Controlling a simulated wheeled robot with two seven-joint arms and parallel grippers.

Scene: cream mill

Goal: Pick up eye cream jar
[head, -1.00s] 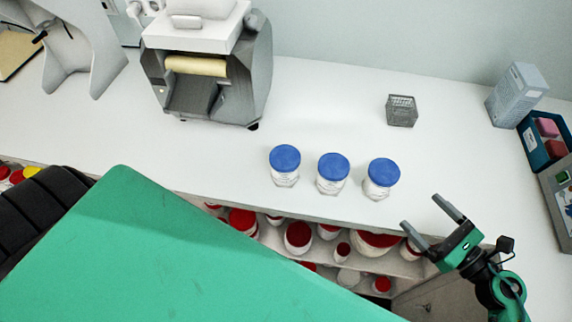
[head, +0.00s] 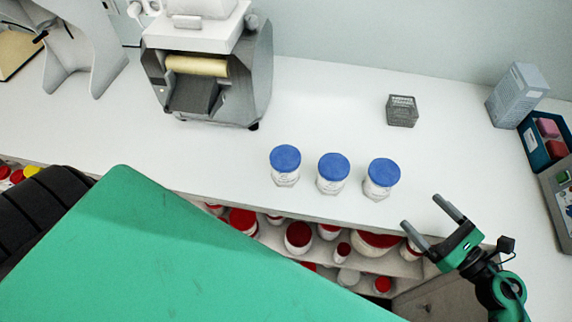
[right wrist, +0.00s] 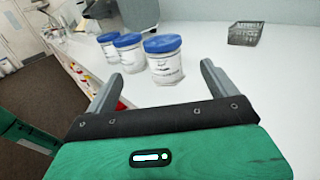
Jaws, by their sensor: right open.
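Three clear jars with blue lids and white labels stand upright in a row near the counter's front edge: a left jar (head: 285,166), a middle jar (head: 332,174) and a right jar (head: 381,179). The label text is too small to tell which is eye cream. My right gripper (head: 419,222) is open and empty, to the right of the right jar and apart from it. In the right wrist view the nearest jar (right wrist: 164,60) stands ahead, beyond and between the open fingertips (right wrist: 160,78). My left gripper is not in view.
A small grey mesh basket (head: 402,111) stands behind the right jar. A grey-and-white machine (head: 208,70) is at the back left. A blue box (head: 543,142) and pale container (head: 517,94) stand at the right. Red-lidded jars (head: 298,236) fill shelves below the counter.

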